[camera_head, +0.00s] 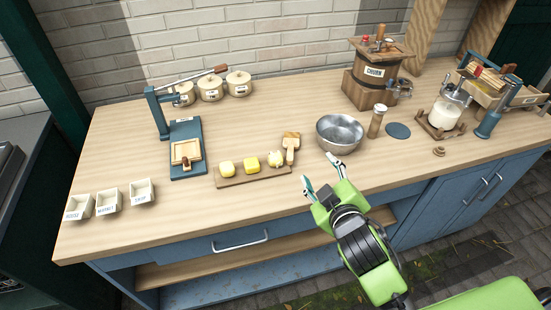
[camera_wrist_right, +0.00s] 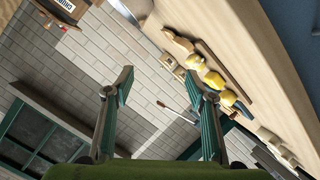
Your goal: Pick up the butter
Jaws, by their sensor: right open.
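Several yellow butter pieces lie in a row on a wooden board (camera_head: 254,176) on the counter. The left piece (camera_head: 227,168) and the middle piece (camera_head: 251,166) are plain yellow. The right piece (camera_head: 275,158) looks paler on top. My right gripper (camera_head: 323,178) is open and empty, in front of and to the right of the board, near the counter's front edge. In the right wrist view its fingers (camera_wrist_right: 163,88) are spread, and yellow butter (camera_wrist_right: 214,80) shows beyond the right finger. My left gripper is not in view.
A wooden paddle (camera_head: 291,145) lies at the board's right end. A metal bowl (camera_head: 339,133) stands close behind my right gripper. A blue press (camera_head: 187,148) stands left of the board; small labelled boxes (camera_head: 110,200) sit far left. The counter front (camera_head: 190,222) is clear.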

